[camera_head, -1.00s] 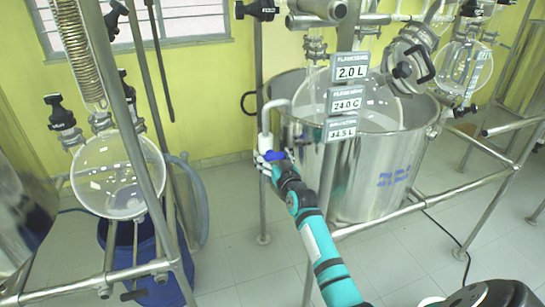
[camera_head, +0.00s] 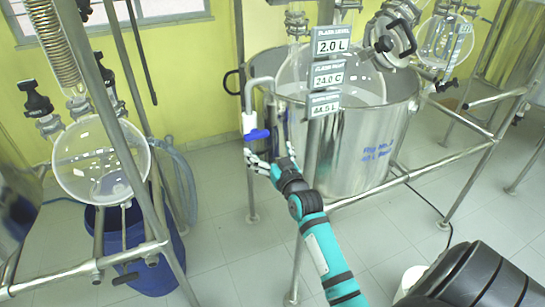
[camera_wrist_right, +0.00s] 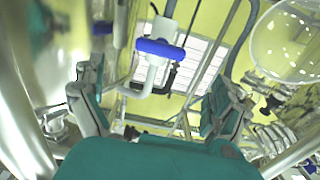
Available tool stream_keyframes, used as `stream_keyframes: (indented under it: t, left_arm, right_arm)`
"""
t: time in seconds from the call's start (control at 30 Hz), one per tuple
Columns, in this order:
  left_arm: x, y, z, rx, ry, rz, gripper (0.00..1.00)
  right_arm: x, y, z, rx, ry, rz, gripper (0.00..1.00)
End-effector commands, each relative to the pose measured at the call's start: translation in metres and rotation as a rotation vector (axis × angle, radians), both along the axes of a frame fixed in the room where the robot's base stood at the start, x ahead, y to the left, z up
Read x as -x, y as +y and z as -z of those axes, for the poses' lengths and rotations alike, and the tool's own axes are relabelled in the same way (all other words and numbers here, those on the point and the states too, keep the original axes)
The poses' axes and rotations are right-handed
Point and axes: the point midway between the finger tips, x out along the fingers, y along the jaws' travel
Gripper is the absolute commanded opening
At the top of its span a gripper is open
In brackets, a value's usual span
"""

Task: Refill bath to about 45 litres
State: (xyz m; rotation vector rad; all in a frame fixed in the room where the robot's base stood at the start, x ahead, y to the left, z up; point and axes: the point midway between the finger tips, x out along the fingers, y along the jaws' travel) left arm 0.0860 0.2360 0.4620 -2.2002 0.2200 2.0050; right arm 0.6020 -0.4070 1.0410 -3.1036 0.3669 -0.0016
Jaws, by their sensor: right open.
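The bath is a large steel vessel (camera_head: 365,150) right of centre in the head view. A glass flask sits inside its rim. A white tap (camera_head: 249,122) on a bent pipe stands at the bath's left side. Its blue handle (camera_head: 257,134) lies crosswise to the pipe; the blue handle (camera_wrist_right: 160,49) also shows in the right wrist view. The lowest sign (camera_head: 324,104) on the post seems to read 44.5 L. My right gripper (camera_head: 262,160) is open and empty just below the handle, apart from it. My left gripper is not in view.
Steel frame rails (camera_head: 420,172) run around the bath. A glass reactor flask (camera_head: 100,165) hangs at the left above a blue drum (camera_head: 140,262). A thin steel post stands by the tap. The tiled floor (camera_head: 215,235) between the two frames is clear.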

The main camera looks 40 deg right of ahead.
Motion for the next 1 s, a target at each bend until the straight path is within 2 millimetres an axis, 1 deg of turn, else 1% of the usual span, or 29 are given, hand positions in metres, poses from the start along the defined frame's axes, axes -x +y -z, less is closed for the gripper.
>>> stream_keyframes:
  t: [0.03,0.1,0.23,0.83,0.87,0.93,0.97,1.0]
  left_arm:
    - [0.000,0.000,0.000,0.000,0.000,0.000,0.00]
    - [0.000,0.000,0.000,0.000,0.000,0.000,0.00]
    - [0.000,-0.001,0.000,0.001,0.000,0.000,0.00]
    - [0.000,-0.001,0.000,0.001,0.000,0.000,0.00]
    - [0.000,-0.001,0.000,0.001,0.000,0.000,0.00]
    - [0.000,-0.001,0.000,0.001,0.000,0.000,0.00]
    - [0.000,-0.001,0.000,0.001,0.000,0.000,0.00]
    - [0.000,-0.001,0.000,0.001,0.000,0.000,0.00]
  right_arm:
    - [0.009,0.002,0.001,0.001,0.002,0.000,1.00]
    - [0.017,0.004,0.001,0.001,0.002,0.000,1.00]
    - [0.025,0.006,0.000,0.000,0.001,0.000,1.00]
    - [0.026,0.006,0.002,-0.001,0.004,0.000,1.00]
    - [0.026,0.007,0.005,-0.002,0.010,-0.002,1.00]
    - [0.025,0.011,0.022,-0.010,0.040,-0.008,1.00]
    - [0.024,0.013,0.033,-0.013,0.059,-0.012,1.00]
    - [0.024,0.017,0.052,-0.019,0.095,-0.019,1.00]
